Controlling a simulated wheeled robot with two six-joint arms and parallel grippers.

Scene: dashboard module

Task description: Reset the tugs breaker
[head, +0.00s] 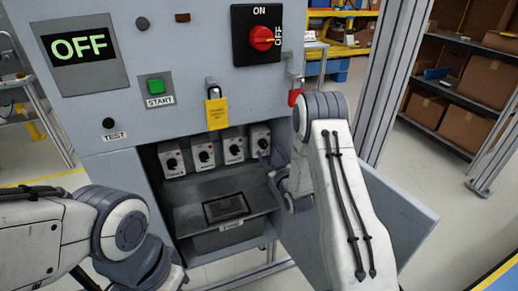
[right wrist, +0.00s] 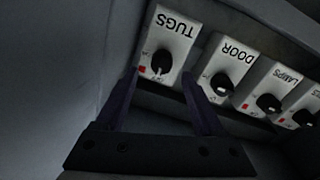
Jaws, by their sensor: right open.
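The tugs breaker (right wrist: 172,40) is a pale box with a black rotary knob (right wrist: 160,64). Its label appears upside down in the right wrist view. In the head view it is the rightmost breaker (head: 259,137) in the open cabinet, partly hidden by my right arm. My right gripper (right wrist: 161,76) is open, with its dark fingers on either side of the tugs knob. I cannot tell whether they touch it. In the head view my right gripper (head: 268,167) is close below and beside that breaker. My left arm is at the lower left, with its gripper out of view.
The door breaker (right wrist: 228,68) and lamps breaker (right wrist: 273,89) stand beside tugs. The cabinet door (head: 400,225) hangs open at right. Above are a red main switch (head: 262,38), a yellow-tagged padlock (head: 217,113), a green START button (head: 155,87) and a display reading OFF (head: 80,46).

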